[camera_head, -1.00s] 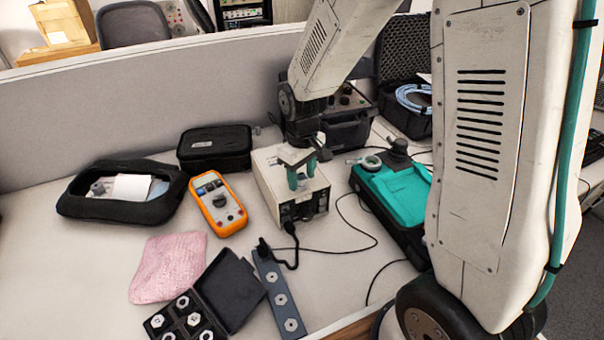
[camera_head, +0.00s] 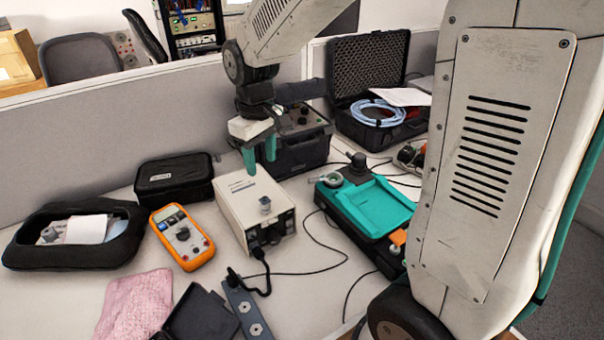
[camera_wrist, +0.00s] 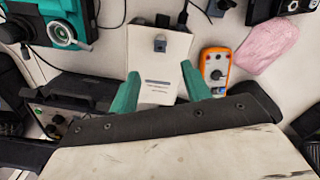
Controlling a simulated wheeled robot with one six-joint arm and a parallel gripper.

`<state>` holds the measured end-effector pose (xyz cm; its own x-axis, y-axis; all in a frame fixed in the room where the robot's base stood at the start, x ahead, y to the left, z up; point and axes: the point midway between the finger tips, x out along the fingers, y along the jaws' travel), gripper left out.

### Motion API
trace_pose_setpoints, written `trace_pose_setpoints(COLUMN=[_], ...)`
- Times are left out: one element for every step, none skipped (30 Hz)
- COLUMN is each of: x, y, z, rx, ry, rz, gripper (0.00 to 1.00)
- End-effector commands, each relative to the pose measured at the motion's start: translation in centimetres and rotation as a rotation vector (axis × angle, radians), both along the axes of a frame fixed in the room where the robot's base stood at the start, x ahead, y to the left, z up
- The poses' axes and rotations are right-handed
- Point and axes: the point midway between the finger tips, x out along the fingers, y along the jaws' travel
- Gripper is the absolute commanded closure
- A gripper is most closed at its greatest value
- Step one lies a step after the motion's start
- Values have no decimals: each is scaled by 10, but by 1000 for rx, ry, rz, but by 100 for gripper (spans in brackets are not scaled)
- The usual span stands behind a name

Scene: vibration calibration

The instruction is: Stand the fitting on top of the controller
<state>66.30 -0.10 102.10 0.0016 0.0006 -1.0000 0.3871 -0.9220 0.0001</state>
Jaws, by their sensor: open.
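The controller is a cream-white box (camera_head: 236,192) on the bench. It also shows in the wrist view (camera_wrist: 158,70). A small grey fitting (camera_head: 265,205) stands on the controller's top, near its front edge, and looks upright. In the wrist view the fitting (camera_wrist: 160,44) sits near the controller's far end, beyond my fingertips. My gripper (camera_head: 261,167), with green fingers, is open and empty above the back part of the controller, clear of the fitting. In the wrist view the gripper's fingers (camera_wrist: 160,70) are spread apart with nothing between them.
An orange multimeter (camera_head: 182,237) and a black case (camera_head: 174,180) are left of the controller. A teal-topped device (camera_head: 372,205) is right. A pink cloth (camera_head: 136,302), an open dark box and a grey strip (camera_head: 240,305) lie in front. Cables run across the bench.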

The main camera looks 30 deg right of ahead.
Motion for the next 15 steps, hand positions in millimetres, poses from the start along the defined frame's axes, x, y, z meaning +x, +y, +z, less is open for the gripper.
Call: trace_pose_setpoints(x=[-4, -9, -17, -24, -33, -47, -59, -71, -88, -102, -114, -131, -144, -156, -171], y=[-1, -2, -3, -5, -7, -9, -11, -12, -15, -17, -18, -20, -22, -23, -25], z=[5, 8, 15, 21, 28, 37, 44, 51, 59, 64, 68, 73, 76, 78, 80], rx=[0, 0, 1, 1, 1, 2, 3, 4, 4, 5, 7, 8, 9, 10, 12], ry=[-4, -9, -12, -17, -23, -31, -37, -44, -51, -56, -62, -69, -74, -78, -86], rz=[-7, -14, -28, -40, -54, -77, -95, -115, -142, -162, -183, -210, -231, -250, -275], gripper=[52, 52, 52, 52, 52, 52, 52, 52, 52, 52, 52, 52, 52, 52, 52])
